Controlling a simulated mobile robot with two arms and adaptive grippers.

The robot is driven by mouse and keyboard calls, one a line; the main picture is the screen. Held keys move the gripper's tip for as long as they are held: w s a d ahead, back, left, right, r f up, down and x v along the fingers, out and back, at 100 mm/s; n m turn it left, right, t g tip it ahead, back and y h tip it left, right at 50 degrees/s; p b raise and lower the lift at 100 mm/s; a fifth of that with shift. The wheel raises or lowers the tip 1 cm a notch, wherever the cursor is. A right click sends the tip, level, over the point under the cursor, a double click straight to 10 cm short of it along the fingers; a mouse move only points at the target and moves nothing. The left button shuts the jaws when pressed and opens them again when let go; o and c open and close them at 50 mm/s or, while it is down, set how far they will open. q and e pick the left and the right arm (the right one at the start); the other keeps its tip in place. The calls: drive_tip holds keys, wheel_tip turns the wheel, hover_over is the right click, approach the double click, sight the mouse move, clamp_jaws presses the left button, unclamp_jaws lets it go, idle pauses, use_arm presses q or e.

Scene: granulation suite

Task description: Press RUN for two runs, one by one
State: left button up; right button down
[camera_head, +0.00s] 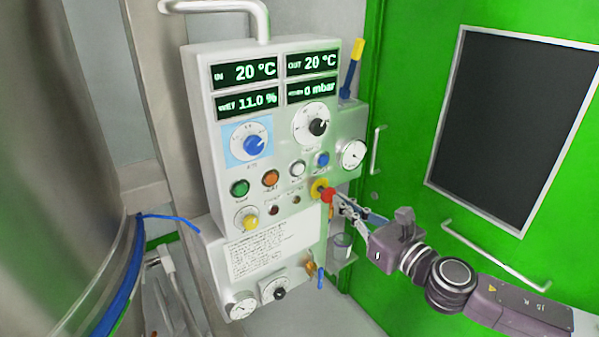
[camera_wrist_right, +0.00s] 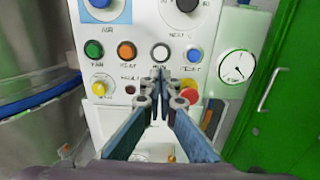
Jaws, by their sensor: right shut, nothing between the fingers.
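The control panel (camera_head: 215,125) carries a row of buttons: green (camera_head: 239,188), orange (camera_head: 270,178), white (camera_head: 297,168) and blue (camera_head: 322,159). The white button (camera_wrist_right: 160,52) seems to be RUN, but its label is small and blurred. My right gripper (camera_wrist_right: 160,73) is shut and empty. In the right wrist view its tips appear just below the white button; contact cannot be told. In the head view the right gripper (camera_head: 337,200) is in front of the panel's right side, by the red stop knob (camera_head: 327,194). My left gripper is not in view.
Displays read IN 20 °C (camera_head: 245,73), OUT 20 °C, 11.0 % and 0 mbar. The red knob (camera_wrist_right: 187,94) with its yellow base is close beside my right fingers. A round gauge (camera_head: 353,154), a green door (camera_head: 405,130) and a steel vessel (camera_head: 60,170) surround the panel.

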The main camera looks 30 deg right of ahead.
drive_tip(key=shift+w, duration=0.1)
drive_tip(key=p, duration=0.2)
approach(300, 170)
drive_tip(key=w+p, duration=0.1)
drive_tip(key=w, duration=0.1)
drive_tip(key=w+p, duration=0.2)
drive_tip(key=w, duration=0.1)
drive_tip(key=shift+w+a+r, duration=0.2)
drive_tip(key=shift+w+a, duration=0.1)
drive_tip(key=shift+a, duration=0.1)
drive_tip(key=shift+w+a+f+p, duration=0.2)
drive_tip(key=shift+w+p, duration=0.15)
drive_tip(key=shift+w, duration=0.35)
drive_tip(key=shift+d, duration=0.1)
